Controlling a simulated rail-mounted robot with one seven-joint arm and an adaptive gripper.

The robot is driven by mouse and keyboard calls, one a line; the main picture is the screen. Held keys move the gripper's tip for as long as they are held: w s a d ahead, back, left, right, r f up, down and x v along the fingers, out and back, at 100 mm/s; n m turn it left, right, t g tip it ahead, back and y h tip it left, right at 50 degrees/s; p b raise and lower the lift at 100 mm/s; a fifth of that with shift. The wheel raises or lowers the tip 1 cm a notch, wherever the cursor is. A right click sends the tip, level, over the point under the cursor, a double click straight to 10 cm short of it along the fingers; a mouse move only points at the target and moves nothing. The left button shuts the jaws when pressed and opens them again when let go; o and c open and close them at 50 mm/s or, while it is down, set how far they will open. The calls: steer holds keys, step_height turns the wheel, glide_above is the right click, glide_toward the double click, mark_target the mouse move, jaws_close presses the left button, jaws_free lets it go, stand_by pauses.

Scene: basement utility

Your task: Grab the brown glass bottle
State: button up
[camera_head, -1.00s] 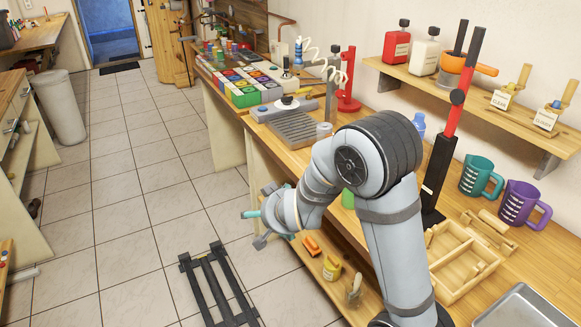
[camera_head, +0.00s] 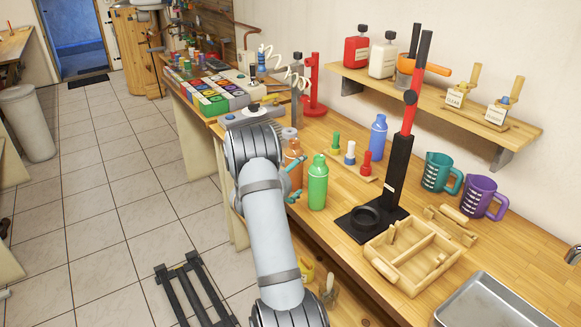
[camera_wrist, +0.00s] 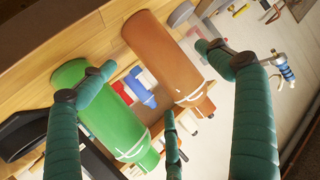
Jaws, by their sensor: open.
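The brown glass bottle (camera_head: 292,150) stands on the workbench in the head view, partly hidden behind my arm. In the wrist view the brown bottle (camera_wrist: 163,58) appears tilted, beyond and between the spread fingertips. My gripper (camera_head: 294,182) has teal fingers and is close to the bottle's near side, partly hidden by my arm. In the wrist view my gripper (camera_wrist: 155,78) is open, with nothing held. Whether a finger touches the bottle cannot be told. A green bottle (camera_head: 318,184) stands just right of the gripper, and it also shows in the wrist view (camera_wrist: 103,115).
Behind the green bottle are small green, white and red bottles (camera_head: 350,155) and a blue bottle (camera_head: 378,136). A black press stand (camera_head: 390,185) and a wooden divided tray (camera_head: 412,278) lie to the right. A shelf (camera_head: 430,95) runs along the wall.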

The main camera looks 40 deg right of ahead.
mark_target(295, 172)
steer(key=p+x, duration=0.2)
steer(key=x, duration=0.3)
steer(key=shift+w+d+f, duration=0.1)
steer(key=shift+d+f, duration=0.05)
steer(key=shift+d, duration=0.15)
steer(key=shift+w+d+f+p, duration=0.15)
steer(key=shift+w+d+p, duration=0.05)
steer(key=shift+p, duration=0.1)
steer(key=shift+c, duration=0.5)
steer(key=c, duration=1.4)
